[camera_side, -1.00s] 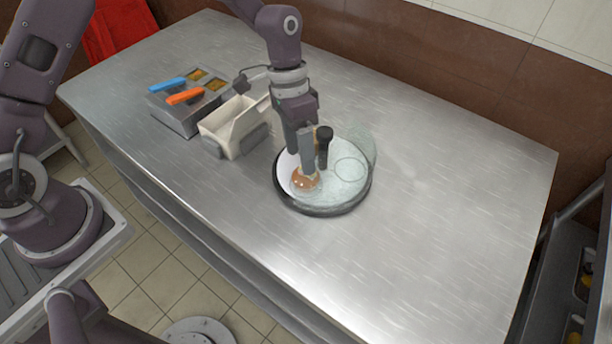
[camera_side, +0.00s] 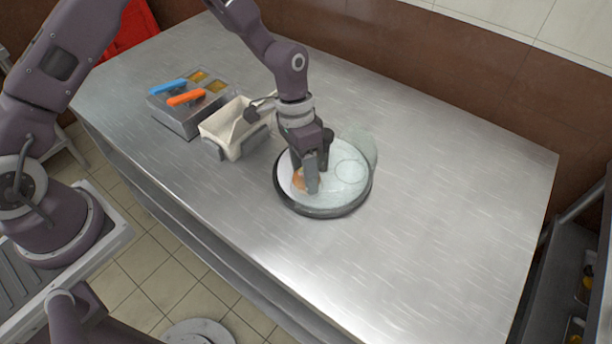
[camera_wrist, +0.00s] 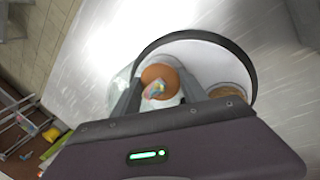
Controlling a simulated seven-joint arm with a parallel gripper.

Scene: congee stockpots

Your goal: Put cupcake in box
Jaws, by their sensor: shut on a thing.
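The cupcake is a round orange-brown thing (camera_side: 299,180) at the left part of a round white plate with a dark rim (camera_side: 330,213). In the wrist view the cupcake (camera_wrist: 153,74) shows a small multicoloured topping and sits between the two fingers. My gripper (camera_side: 307,180) reaches down over the plate and is shut on the cupcake; it also shows in the wrist view (camera_wrist: 160,80). In the side view the fingers partly hide the cupcake. The box is an open-topped cream-white container (camera_side: 229,140) to the left of the plate, on the same steel table.
A clear glass cover (camera_side: 362,150) stands at the plate's right and back side. A metal holder (camera_side: 190,118) with blue and orange handles is left of the box. A brown round patch (camera_wrist: 222,90) shows on the plate. The table's right half (camera_side: 455,210) is clear.

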